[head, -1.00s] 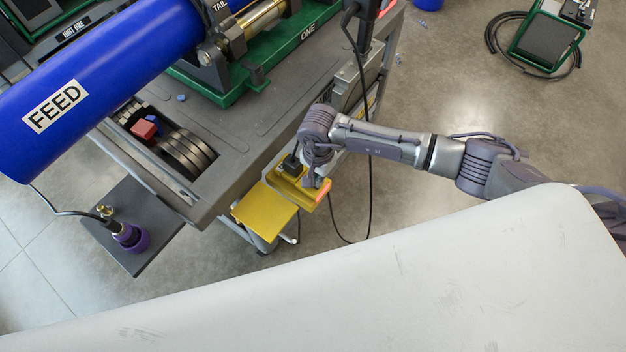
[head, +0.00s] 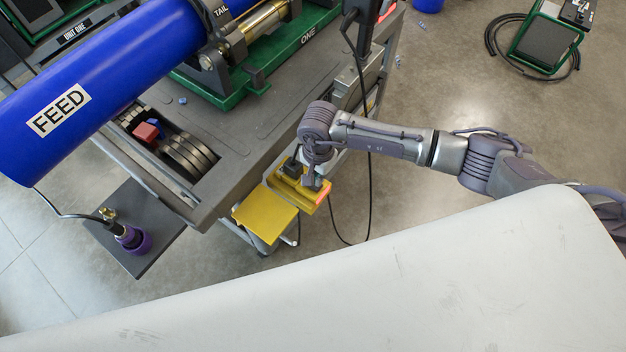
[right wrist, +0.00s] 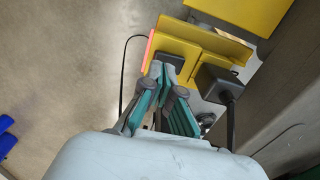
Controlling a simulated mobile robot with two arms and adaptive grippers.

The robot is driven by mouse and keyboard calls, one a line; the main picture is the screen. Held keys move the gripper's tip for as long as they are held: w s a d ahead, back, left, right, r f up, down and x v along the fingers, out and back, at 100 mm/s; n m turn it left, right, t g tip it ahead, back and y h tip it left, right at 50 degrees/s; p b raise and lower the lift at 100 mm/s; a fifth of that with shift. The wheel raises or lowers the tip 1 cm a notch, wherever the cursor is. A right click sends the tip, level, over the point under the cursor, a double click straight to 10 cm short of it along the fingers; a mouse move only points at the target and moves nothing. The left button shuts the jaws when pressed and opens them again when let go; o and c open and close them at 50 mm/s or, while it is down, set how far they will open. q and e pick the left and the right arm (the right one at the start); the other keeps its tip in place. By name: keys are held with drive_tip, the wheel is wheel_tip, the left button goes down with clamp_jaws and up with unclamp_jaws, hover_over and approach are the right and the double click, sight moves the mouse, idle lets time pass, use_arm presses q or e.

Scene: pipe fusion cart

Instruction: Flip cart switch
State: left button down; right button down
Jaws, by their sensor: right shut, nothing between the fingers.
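The yellow switch box (head: 299,195) hangs on the near right side of the grey cart (head: 245,160), with a glowing red strip (head: 323,197) on its end. In the right wrist view the box (right wrist: 187,48) has a dark square part beside the fingertips and a black plug (right wrist: 216,84) with a cord next to it. My right gripper (head: 315,182) is shut and empty, its fingers pointing at the box. In the wrist view its teal-sided fingers (right wrist: 163,75) reach the dark part; whether they touch it I cannot tell. The left gripper is not in view.
A yellow flap (head: 265,213) sticks out beside the box. A black cable (head: 370,160) hangs down just right of it. A blue pipe marked FEED (head: 110,85) lies over the cart. A large pale surface (head: 400,280) fills the foreground.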

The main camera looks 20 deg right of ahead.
drive_tip(key=shift+r+p, duration=1.05)
drive_tip(key=shift+r, duration=1.1)
drive_tip(key=shift+f, duration=0.1)
